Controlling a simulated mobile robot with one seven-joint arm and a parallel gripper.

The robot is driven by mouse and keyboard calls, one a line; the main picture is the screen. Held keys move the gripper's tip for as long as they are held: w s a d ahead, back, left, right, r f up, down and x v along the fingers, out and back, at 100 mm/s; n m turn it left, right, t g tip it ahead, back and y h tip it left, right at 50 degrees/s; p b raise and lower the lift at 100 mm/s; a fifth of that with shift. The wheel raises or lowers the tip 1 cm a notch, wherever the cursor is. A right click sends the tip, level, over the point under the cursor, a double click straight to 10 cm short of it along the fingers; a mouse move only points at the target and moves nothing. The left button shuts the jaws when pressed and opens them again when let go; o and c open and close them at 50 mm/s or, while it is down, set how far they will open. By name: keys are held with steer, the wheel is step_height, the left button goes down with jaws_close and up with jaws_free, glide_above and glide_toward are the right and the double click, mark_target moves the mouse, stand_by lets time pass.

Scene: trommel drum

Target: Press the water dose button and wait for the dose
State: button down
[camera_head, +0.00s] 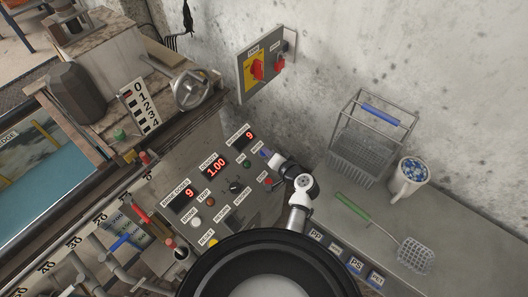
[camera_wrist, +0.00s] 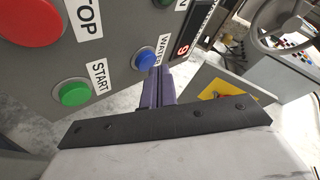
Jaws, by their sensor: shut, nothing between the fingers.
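The blue button labelled WATER (camera_wrist: 145,60) is on the grey control panel (camera_wrist: 112,56) in the wrist view. My gripper (camera_wrist: 160,72) is shut and empty, its purple fingertips close to the button's lower right edge. I cannot tell whether they touch it. In the head view my gripper (camera_head: 266,154) reaches the panel's right side from my arm, and the blue button is hidden there. A red display reading 9 (camera_wrist: 183,48) is right of the button. In the head view, panel displays read 9 (camera_head: 249,135), 1.00 (camera_head: 216,168) and 9 (camera_head: 189,193).
A green START button (camera_wrist: 73,93) and a large red STOP button (camera_wrist: 30,20) are left of the WATER button. A grey bench on the right holds a wire basket (camera_head: 366,150), a mug (camera_head: 408,178) and a green-handled skimmer (camera_head: 415,255). A handwheel (camera_head: 192,90) stands behind the panel.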

steer(key=shift+w+a+f+b, duration=0.15)
steer(key=shift+a+f+b, duration=0.05)
steer(key=shift+f+b, duration=0.25)
stand_by(0.3)
steer(key=shift+r, duration=0.2)
steer(key=shift+s+d+r+p, duration=0.3)
steer(key=shift+d+r+p, duration=0.05)
steer(key=shift+r+p, duration=0.25)
steer(key=shift+r, duration=0.1)
steer(key=shift+s+d+r+p, duration=0.2)
steer(key=shift+d+r+p, duration=0.1)
steer(key=shift+r+p, duration=0.3)
steer(key=shift+s+d+r+p, duration=0.25)
steer(key=shift+d+r+p, duration=0.15)
steer(key=shift+r, duration=0.4)
steer(key=shift+s+d+r+p, duration=0.25)
steer(key=shift+r+p, duration=0.25)
steer(key=shift+r, duration=0.2)
steer(key=shift+w+r, duration=0.1)
